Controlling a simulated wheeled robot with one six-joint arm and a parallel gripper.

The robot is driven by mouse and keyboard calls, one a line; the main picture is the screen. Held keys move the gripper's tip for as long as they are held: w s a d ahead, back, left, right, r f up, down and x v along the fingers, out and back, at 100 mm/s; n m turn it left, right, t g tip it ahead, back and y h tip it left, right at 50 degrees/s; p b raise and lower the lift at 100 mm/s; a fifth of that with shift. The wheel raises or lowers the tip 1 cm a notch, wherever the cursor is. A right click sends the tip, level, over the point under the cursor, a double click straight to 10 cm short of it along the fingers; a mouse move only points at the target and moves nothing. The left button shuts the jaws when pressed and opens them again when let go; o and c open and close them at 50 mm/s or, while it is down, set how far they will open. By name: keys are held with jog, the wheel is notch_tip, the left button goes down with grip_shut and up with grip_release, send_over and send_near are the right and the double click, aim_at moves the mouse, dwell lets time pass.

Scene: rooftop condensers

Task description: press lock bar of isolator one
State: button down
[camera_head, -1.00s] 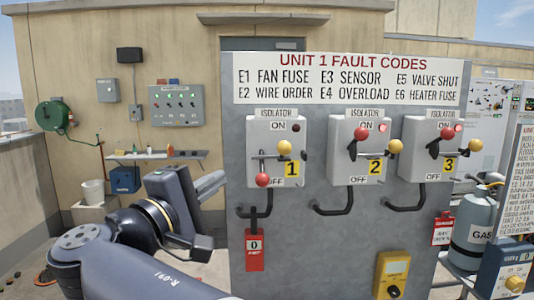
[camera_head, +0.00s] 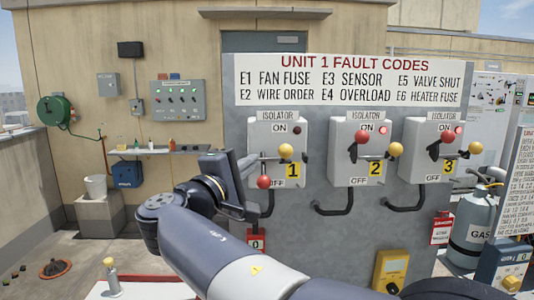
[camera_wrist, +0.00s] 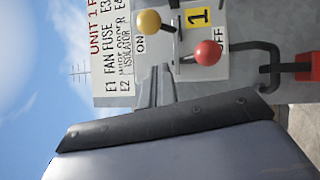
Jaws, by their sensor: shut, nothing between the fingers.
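Isolator one (camera_head: 262,132) is the leftmost grey box on the panel, with a yellow 1 label. Its red-balled lever (camera_head: 263,182) hangs toward OFF. A thin horizontal bar with a yellow ball (camera_head: 286,151) crosses the box at mid height; I take it as the lock bar. The wrist view shows the yellow ball (camera_wrist: 149,22) and red ball (camera_wrist: 207,53) on their sides. My gripper (camera_head: 250,160) is just left of the box, partly hidden by my wrist. In the wrist view my gripper (camera_wrist: 155,88) is shut and empty, apart from both balls.
Isolators two (camera_head: 352,135) and three (camera_head: 428,135) stand to the right, red balls up. A bent black pipe (camera_head: 333,200) runs below isolator two. A red tag (camera_head: 256,240) hangs below isolator one, partly behind my arm. A gas cylinder (camera_head: 470,228) stands far right.

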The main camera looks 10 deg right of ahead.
aim_at(287, 160)
jog(key=d, duration=0.2)
jog(key=d+p, duration=0.1)
jog(key=d, duration=0.1)
jog(key=shift+r, duration=0.35)
jog(key=shift+a, duration=0.1)
jog(key=d+b, duration=0.1)
jog(key=d, duration=0.1)
jog(key=s+d+b, duration=0.1)
jog(key=d, duration=0.1)
